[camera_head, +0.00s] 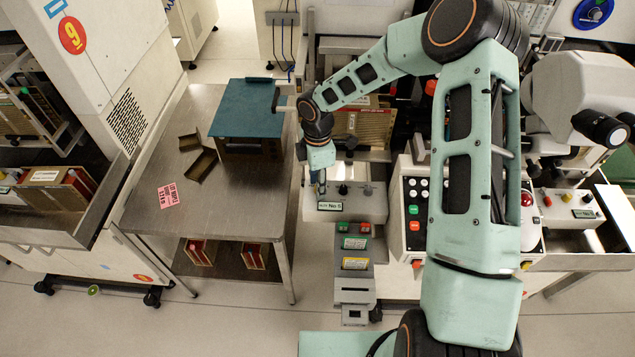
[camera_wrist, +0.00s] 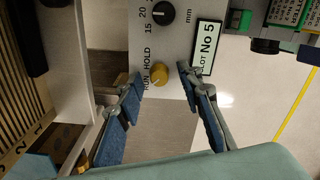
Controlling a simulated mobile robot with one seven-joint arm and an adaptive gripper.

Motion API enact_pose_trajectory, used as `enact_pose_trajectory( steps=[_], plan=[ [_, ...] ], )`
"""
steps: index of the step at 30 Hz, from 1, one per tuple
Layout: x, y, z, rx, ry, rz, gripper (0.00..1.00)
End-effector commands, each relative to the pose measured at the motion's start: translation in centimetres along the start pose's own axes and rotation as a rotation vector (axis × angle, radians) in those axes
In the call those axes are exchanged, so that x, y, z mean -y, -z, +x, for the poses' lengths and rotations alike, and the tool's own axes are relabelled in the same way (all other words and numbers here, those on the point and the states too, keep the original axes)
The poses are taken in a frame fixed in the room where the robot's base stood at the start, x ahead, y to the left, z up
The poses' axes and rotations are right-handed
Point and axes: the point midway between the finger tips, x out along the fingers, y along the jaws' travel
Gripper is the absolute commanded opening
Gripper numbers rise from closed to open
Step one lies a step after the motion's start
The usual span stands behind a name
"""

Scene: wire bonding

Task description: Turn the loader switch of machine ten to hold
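The loader panel (camera_head: 345,200) is a pale box front at the centre of the head view. In the wrist view, the panel (camera_wrist: 185,55) carries a yellow switch knob (camera_wrist: 160,74), with the words RUN and HOLD printed to its left. I cannot tell for sure which word the knob points to. My gripper (camera_wrist: 160,80) is open, with one blue-padded finger on each side of the knob; contact cannot be made out. In the head view, my gripper (camera_head: 320,185) is over the panel's left end and hides the knob. No machine number ten is readable.
A black dial (camera_wrist: 163,12) with a millimetre scale and a "No 5" plate (camera_wrist: 206,46) sit close to the knob. A steel table (camera_head: 150,215) with a teal-topped box (camera_head: 246,108) stands left. A button panel (camera_head: 413,210) is right of the loader panel.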

Motion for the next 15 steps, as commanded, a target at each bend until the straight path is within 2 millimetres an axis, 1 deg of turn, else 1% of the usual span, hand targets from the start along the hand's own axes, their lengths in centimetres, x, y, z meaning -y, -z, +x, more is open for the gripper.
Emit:
enact_pose_trajectory(
  steps=[3, 12, 15],
  plan=[
    [-0.01, 0.00, -0.02, 0.000, 0.000, 0.000, 0.33],
    [-0.01, 0.00, -0.05, 0.000, 0.000, 0.000, 0.00],
    [-0.01, 0.00, -0.05, 0.000, 0.000, 0.000, 0.00]
  ],
)
